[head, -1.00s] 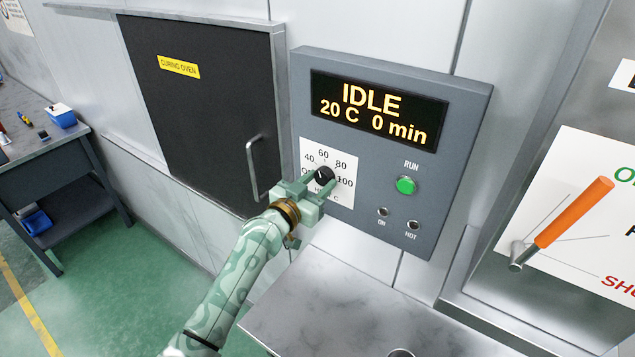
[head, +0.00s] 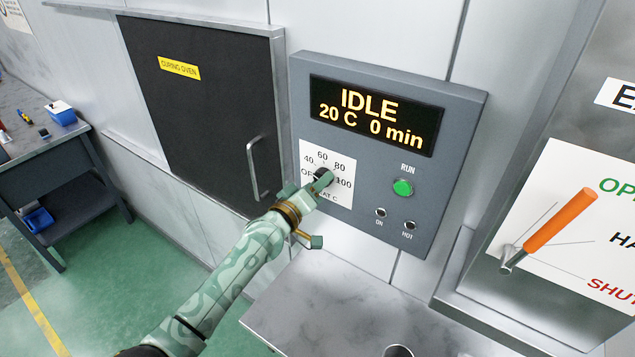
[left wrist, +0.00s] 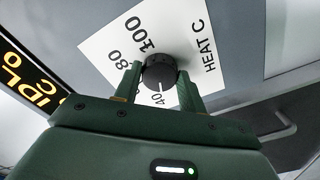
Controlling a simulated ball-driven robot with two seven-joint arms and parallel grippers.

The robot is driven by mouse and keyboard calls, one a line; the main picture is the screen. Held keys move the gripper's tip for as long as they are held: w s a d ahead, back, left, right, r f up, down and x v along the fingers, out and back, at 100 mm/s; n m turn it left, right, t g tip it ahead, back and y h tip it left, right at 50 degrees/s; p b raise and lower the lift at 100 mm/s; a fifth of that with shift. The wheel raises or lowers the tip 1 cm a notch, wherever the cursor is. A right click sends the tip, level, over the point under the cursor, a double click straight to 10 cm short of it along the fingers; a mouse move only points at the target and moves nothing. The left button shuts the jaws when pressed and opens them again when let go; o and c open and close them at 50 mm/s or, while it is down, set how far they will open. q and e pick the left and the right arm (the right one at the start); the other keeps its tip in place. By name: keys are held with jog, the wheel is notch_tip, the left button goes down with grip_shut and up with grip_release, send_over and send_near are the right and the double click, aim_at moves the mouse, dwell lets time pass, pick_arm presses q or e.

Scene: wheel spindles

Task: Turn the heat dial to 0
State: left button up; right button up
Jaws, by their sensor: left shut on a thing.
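The heat dial is a black round knob (head: 321,175) on a white scale plate (head: 342,163) on the oven's control panel. It also shows in the left wrist view (left wrist: 159,70), where its white mark points toward the 40. My left gripper (head: 323,180) is shut on the dial, with one finger on each side of it (left wrist: 160,85). In the head view it partly covers the knob and the lower scale, including the low end. My right gripper is not in view.
The display (head: 374,116) reads IDLE, 20 C, 0 min. A green RUN button (head: 403,188) and two small lamps sit right of the dial. The oven door handle (head: 256,168) is close on the left. An orange-handled lever (head: 560,220) is at the right.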

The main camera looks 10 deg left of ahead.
pick_arm(q)
jog(key=shift+r+n+p, duration=0.1)
jog(key=shift+n+p, duration=0.35)
jog(key=shift+n, duration=3.75)
jog(key=o, duration=1)
jog(key=shift+c, duration=0.2)
jog(key=p+v, duration=0.1)
jog(key=v, duration=1.5)
